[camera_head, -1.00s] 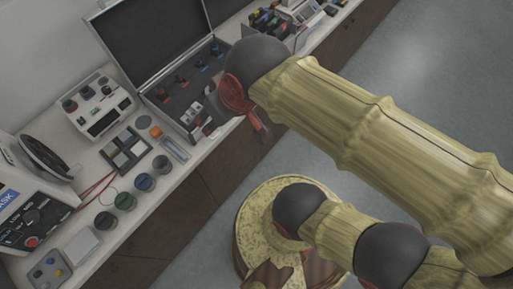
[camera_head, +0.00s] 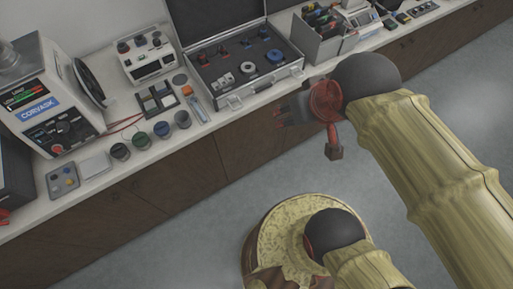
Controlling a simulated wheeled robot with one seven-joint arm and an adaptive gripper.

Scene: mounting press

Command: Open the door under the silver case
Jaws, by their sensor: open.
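The open silver case (camera_head: 292,75) stands on the counter, its lid up and several coloured parts inside. Under it, the dark brown wooden cabinet front (camera_head: 240,138) looks closed; its seams are faint and I cannot make out a handle under the case. My gripper (camera_head: 281,118) is open and empty, in front of the cabinet front, just below the case's right front corner in the picture. It appears apart from the door, but depth is hard to tell. The gripper and arm cover part of the cabinet front to the right.
The white counter (camera_head: 215,128) runs diagonally, with dark jars (camera_head: 161,129), a white control box (camera_head: 147,60) and a press unit (camera_head: 55,110) left of the case. Boxes of tools (camera_head: 318,35) stand to the right. The grey floor (camera_head: 190,225) before the cabinets is clear.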

